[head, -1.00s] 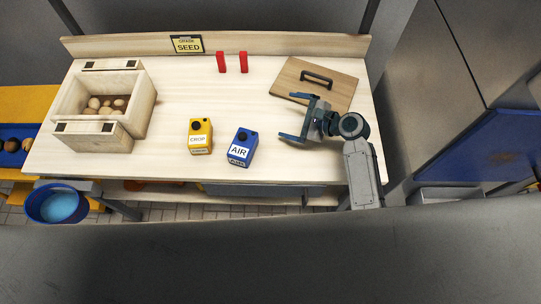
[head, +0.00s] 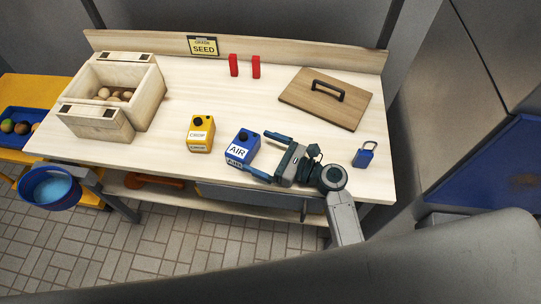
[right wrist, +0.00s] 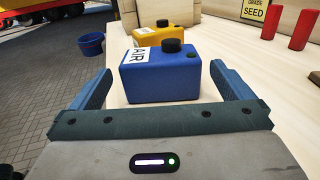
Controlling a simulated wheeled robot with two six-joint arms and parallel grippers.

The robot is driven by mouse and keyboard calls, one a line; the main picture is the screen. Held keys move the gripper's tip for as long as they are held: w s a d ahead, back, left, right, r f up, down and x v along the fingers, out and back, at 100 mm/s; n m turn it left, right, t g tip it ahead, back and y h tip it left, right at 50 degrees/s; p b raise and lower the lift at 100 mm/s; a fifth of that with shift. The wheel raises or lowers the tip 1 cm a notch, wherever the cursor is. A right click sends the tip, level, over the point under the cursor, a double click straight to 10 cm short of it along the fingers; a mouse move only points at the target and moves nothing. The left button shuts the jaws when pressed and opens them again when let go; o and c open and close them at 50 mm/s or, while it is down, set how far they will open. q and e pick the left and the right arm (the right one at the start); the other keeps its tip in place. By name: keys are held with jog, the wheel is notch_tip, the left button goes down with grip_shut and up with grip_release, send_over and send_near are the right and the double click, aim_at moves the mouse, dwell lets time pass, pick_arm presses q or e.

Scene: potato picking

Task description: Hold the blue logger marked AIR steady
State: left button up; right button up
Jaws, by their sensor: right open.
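The blue logger marked AIR (head: 240,148) stands upright near the front edge of the table, with a dark knob on top. My right gripper (head: 262,154) is open, just to the right of the logger, its fingers pointing left toward it. In the right wrist view the logger (right wrist: 160,82) lies ahead, between the lines of the two open fingers, with a gap before the gripper's palm. I cannot tell whether the fingertips overlap its sides. My left gripper is not in view.
A yellow logger marked CROP (head: 200,134) stands left of the blue one. A wooden crate of potatoes (head: 146,104) is at the left. Two red blocks (head: 245,66), a board with a handle (head: 312,101) and a blue padlock-shaped item (head: 364,155) are behind and right. A blue bucket (head: 50,188) hangs front left.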

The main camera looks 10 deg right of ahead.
aim_at(237, 141)
jog(key=x, duration=0.3)
jog(key=shift+w+a+r+p, duration=0.1)
jog(key=shift+a+r+p, duration=0.15)
jog(key=shift+p, duration=0.15)
jog(key=x, duration=0.3)
jog(key=shift+w+a+f+p, duration=0.15)
jog(key=shift+w+p, duration=0.1)
jog(key=shift+p, duration=0.1)
jog(key=shift+w+a, duration=0.3)
jog(key=shift+a, duration=0.2)
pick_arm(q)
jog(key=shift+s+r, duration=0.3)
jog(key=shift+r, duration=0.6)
pick_arm(e)
jog(key=shift+f, duration=0.1)
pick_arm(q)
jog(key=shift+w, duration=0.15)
pick_arm(e)
jog(key=c, duration=0.7)
jog(key=shift+c, duration=0.2)
jog(key=o, duration=0.7)
